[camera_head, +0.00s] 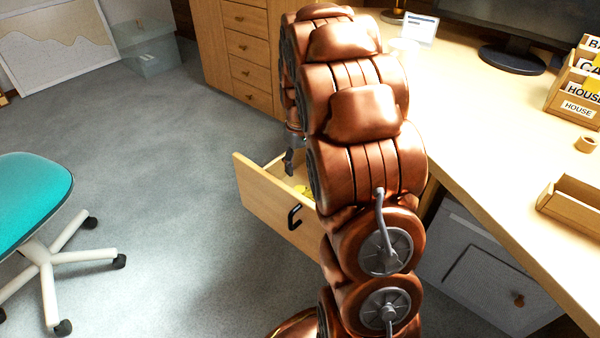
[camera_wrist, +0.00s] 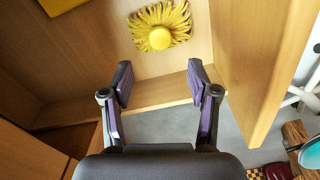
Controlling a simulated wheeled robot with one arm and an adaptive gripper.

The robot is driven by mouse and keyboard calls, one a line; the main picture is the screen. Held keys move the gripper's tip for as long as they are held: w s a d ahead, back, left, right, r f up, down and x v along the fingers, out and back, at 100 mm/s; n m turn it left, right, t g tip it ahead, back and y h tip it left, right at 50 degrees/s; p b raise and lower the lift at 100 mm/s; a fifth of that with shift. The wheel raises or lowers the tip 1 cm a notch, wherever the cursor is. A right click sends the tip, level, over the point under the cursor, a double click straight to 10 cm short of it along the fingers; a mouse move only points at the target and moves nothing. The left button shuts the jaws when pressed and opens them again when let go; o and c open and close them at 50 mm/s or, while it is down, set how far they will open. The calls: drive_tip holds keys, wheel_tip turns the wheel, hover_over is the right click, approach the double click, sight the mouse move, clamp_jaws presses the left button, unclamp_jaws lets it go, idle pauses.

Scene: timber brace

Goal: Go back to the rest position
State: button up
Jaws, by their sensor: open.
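My gripper (camera_head: 289,160) is at the open desk drawer (camera_head: 265,200) in the head view, partly hidden behind my copper-coloured arm. In the wrist view my gripper (camera_wrist: 160,68) has its two fingers spread apart, with nothing between them. Beyond the fingertips a yellow fringed thing with a round yellow knob (camera_wrist: 160,38) lies on the drawer floor, apart from the fingers. A little yellow also shows inside the drawer in the head view.
The desk top (camera_head: 490,130) holds a monitor, a labelled wooden box (camera_head: 577,90) and a wooden tray (camera_head: 572,205). A teal chair (camera_head: 35,200) stands left, with open grey carpet between it and the drawer. Another yellow thing (camera_wrist: 62,4) shows at the wrist view's upper left.

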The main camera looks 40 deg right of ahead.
drive_tip(key=shift+r, duration=0.6)
drive_tip(key=s+a+r+p, duration=0.4)
drive_tip(key=r+p, duration=0.2)
drive_tip(key=r, duration=0.2)
drive_tip(key=s+a+r+p, duration=0.4)
drive_tip(key=a+r+p, duration=0.15)
drive_tip(key=r, duration=0.25)
drive_tip(key=s+a+r+p, duration=0.35)
drive_tip(key=r+p, duration=0.25)
drive_tip(key=r, duration=0.2)
drive_tip(key=s+a+r+g+p, duration=0.1)
drive_tip(key=s+a+r+p, duration=0.3)
drive_tip(key=s+r+p, duration=0.5)
drive_tip(key=s+a+r+p, duration=0.4)
drive_tip(key=s+r+p, duration=0.5)
drive_tip(key=s, duration=0.1)
drive_tip(key=shift+g, duration=0.4)
drive_tip(key=shift+c, duration=0.4)
